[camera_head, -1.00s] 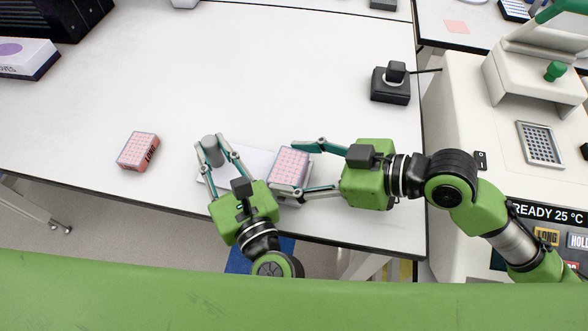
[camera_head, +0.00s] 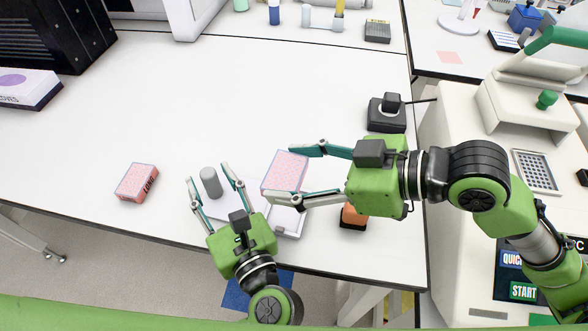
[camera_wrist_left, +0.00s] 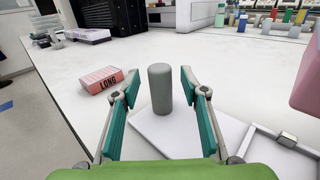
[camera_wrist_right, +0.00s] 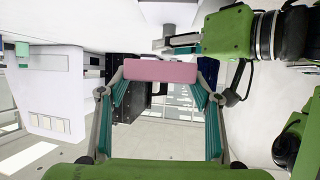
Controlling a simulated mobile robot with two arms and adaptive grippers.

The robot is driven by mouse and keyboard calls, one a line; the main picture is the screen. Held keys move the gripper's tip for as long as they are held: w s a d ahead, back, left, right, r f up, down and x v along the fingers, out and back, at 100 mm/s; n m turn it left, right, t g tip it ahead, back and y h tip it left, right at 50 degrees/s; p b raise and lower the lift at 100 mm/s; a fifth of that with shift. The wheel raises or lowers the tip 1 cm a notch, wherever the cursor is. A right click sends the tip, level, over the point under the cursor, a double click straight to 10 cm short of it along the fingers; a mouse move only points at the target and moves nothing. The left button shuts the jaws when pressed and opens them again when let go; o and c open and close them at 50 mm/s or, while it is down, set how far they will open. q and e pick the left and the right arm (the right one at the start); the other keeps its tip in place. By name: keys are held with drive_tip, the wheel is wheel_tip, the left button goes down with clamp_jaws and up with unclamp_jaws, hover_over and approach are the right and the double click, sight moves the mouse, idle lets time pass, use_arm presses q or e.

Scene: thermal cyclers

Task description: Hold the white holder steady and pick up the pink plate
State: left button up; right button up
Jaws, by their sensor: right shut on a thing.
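The pink plate (camera_head: 286,171) is between the fingers of my right gripper (camera_head: 314,172), which is shut on it and holds it up above the white holder. The plate also shows in the right wrist view (camera_wrist_right: 160,70) and at the right edge of the left wrist view (camera_wrist_left: 308,92). The white holder (camera_head: 287,222) lies flat on the bench, with an open frame at its right end and an upright grey post (camera_head: 210,183) at its left. My left gripper (camera_head: 207,175) is open around the post, with gaps on both sides in the left wrist view (camera_wrist_left: 160,90).
An orange block (camera_head: 353,216) is partly hidden beneath my right gripper. A black device (camera_head: 387,115) stands behind it. A thermal cycler (camera_head: 460,115) is at the right. The bench's middle is clear.

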use_arm(q)
drive_tip(key=v, duration=1.2)
